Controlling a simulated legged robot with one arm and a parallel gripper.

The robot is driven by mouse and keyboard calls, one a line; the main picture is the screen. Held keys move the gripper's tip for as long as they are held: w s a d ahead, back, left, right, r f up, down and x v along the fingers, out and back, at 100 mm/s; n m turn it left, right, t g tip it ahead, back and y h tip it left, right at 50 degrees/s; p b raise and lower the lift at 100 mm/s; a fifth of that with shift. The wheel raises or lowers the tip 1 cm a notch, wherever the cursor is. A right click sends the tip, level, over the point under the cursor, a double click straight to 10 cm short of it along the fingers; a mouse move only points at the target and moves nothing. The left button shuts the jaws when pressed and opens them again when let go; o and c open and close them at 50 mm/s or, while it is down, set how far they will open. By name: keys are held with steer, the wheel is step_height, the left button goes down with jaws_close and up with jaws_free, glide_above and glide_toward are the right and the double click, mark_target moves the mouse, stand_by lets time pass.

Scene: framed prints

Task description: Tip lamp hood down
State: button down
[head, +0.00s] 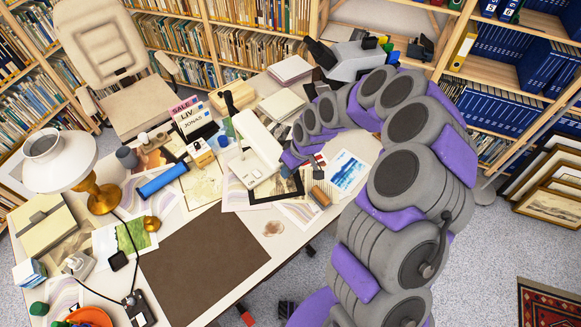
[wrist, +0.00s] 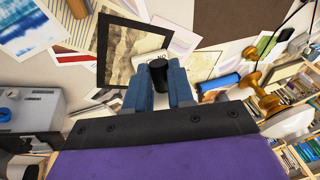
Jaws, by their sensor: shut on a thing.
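A white desk lamp stands near the middle of the table in the head view. Its long white hood (head: 258,136) slants up and away above its pale base (head: 252,172). My gripper (head: 285,158) is at the hood's near right end, partly hidden in this view. In the wrist view, my gripper (wrist: 160,88) has its blue fingers closed on a short dark piece (wrist: 158,72). A pale part with dark lettering (wrist: 166,58) shows just beyond it. I cannot tell how the dark piece joins the hood.
A brass lamp with a white shade (head: 60,162) stands at the left. A blue roll (head: 162,181), prints and a dark-framed picture (head: 277,187) lie around the desk lamp. A grey machine (head: 352,58) is at the back. The brown mat (head: 205,262) in front is clear.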

steer(key=shift+w, duration=0.2)
steer(key=c, duration=1.1)
jaws_free()
steer(key=shift+o, duration=0.7)
steer(key=shift+a, duration=0.15)
steer(key=v, duration=1.7)
steer(key=shift+s+r, duration=0.1)
steer(key=shift+s, duration=0.05)
